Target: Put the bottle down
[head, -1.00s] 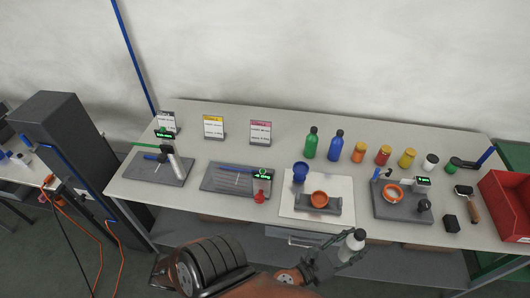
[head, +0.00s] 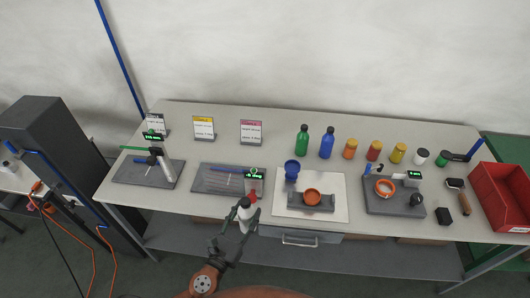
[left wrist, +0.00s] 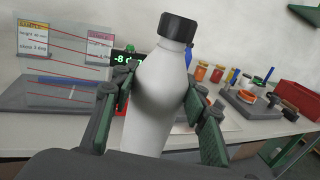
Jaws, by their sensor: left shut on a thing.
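The bottle is white with a black cap and shows large in the left wrist view (left wrist: 155,90). In the head view the bottle (head: 244,212) is near the table's front edge, slightly tilted. My left gripper (head: 238,232) is shut on it; its green-padded fingers (left wrist: 160,100) press on both sides of the bottle's body in the left wrist view. The bottle's lower end is hidden in the left wrist view. My right gripper is not in view.
Several coloured bottles and jars stand behind. A red bin (head: 500,195) is at right.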

